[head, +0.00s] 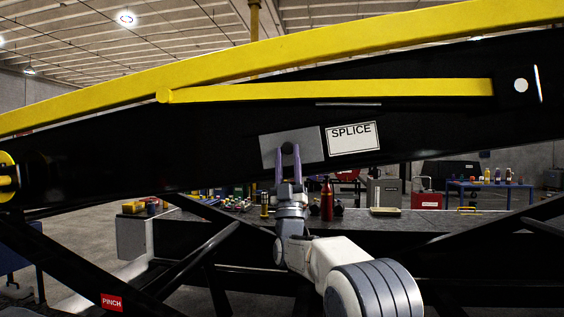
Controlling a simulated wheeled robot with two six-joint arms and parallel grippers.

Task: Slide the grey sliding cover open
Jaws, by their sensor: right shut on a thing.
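The grey sliding cover (311,146) is a flat plate on the black side of the belt loader's boom, just left of a white label reading SPLICE (353,138). My right gripper (289,149) reaches up from below. Its two purple fingers are at the cover, shut on a small dark round knob in the cover's middle. The fingers hide part of the plate's lower middle. No opening shows beside the cover. My left gripper is not in view.
A yellow bar (330,91) and yellow rail run along the boom above the cover. Black struts cross below, one with a red PINCH label (112,302). Behind stands a workbench (405,222) with a red bottle (327,200) and small items.

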